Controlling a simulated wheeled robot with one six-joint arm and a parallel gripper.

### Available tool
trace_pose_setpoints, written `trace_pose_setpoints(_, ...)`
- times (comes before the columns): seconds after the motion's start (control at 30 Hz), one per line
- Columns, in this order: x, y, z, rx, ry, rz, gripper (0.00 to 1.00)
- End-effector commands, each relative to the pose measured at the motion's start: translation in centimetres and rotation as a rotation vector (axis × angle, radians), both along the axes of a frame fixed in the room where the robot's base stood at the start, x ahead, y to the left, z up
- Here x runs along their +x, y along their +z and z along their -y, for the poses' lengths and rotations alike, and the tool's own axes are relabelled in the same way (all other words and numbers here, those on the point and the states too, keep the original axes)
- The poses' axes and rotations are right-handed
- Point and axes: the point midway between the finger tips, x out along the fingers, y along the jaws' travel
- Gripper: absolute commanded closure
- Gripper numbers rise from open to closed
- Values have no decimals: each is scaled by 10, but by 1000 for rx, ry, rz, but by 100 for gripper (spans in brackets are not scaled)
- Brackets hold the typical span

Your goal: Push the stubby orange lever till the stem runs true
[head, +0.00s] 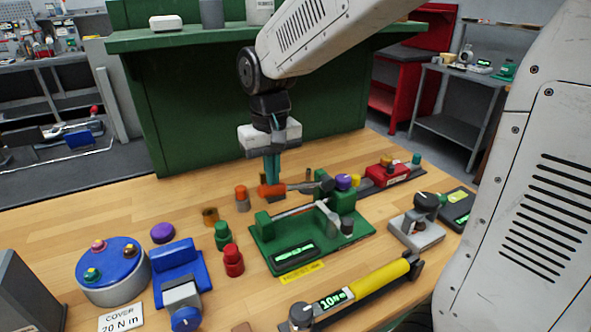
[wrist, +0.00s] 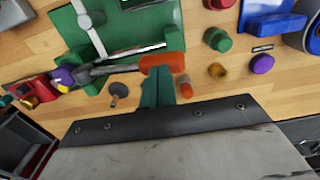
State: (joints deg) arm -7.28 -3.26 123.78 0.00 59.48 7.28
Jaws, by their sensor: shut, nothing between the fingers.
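The stubby orange lever's grip (head: 271,190) sits at the end of a grey bar that runs right toward the green fixture (head: 262,250). In the wrist view the lever (wrist: 163,63) crosses just beyond my fingertips. A pale stem (head: 300,212) lies along the fixture and also shows in the wrist view (wrist: 92,30). A small green-lit display (head: 293,253) is at its front; I cannot read it. My gripper (head: 272,180) points down, its teal fingers shut and empty, right at the orange grip. I cannot tell whether they touch it.
A short orange-topped peg (head: 241,194) stands just left of the lever. Red (head: 233,262) and green (head: 222,236) knobs stand left of the fixture. A purple knob (head: 343,182) and red block (head: 386,174) are to the right. A yellow-handled tool (head: 380,277) lies in front.

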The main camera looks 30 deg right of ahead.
Motion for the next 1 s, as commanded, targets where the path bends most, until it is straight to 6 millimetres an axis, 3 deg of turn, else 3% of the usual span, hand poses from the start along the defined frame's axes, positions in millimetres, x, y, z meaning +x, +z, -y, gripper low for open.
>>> trace_pose_setpoints(0.5,0,-14,-3,0,0,-1,100)
trace_pose_setpoints(1.0,0,-16,-4,0,0,-1,100)
